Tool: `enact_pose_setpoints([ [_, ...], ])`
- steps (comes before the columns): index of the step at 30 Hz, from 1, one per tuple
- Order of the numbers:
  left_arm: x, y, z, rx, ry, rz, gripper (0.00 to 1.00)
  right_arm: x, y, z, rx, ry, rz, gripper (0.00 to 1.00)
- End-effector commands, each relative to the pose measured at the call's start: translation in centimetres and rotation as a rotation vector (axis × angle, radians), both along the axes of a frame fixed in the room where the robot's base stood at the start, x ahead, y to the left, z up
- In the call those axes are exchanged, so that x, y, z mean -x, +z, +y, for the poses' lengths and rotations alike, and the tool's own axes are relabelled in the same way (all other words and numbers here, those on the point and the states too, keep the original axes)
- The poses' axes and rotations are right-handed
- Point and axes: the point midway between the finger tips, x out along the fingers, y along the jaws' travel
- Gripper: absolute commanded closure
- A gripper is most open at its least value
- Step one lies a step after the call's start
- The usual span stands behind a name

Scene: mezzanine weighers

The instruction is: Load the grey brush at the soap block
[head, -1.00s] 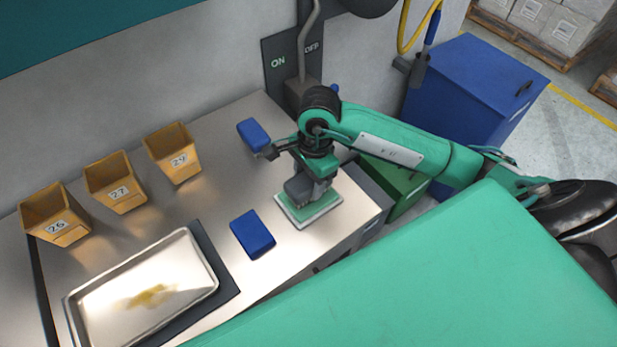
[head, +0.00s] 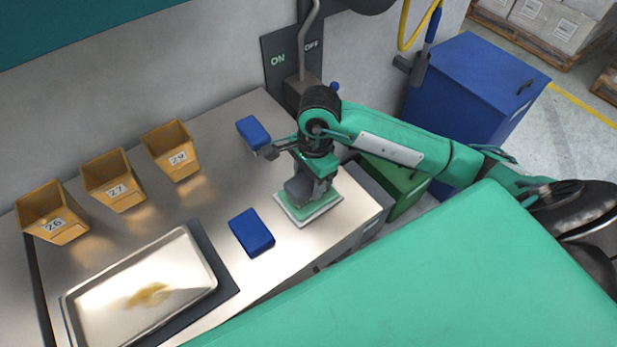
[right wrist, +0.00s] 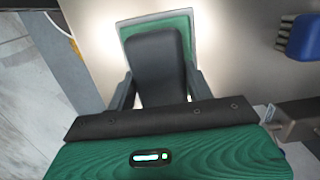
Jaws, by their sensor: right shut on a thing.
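My right gripper (head: 308,186) points down at the right end of the steel counter and is shut on the grey brush (head: 297,190). In the right wrist view the brush (right wrist: 158,65) is a dark grey block between the fingers. Directly under it is the green soap block (head: 322,204) on a pale base, which shows around the brush in the right wrist view (right wrist: 180,22). The brush appears to rest on the soap, but its underside is hidden, so I cannot tell how firmly they touch. My left gripper is not in view.
One blue brush (head: 252,233) lies left of the soap, another blue block (head: 253,132) behind. A steel tray (head: 205,255) with a yellowish-brown smear lies on a dark mat (head: 222,268). Numbered orange bins (head: 172,150) line the wall. A blue cabinet (head: 470,100) stands beyond the counter.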

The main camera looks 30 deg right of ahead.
Motion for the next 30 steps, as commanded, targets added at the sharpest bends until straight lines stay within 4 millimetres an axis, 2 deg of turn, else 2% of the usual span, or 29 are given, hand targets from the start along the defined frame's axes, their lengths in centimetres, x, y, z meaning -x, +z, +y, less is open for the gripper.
enact_pose_setpoints([
  [30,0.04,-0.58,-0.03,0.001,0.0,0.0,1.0,0.0,-0.13,-0.02,0.001,0.0,0.0,0.66],
])
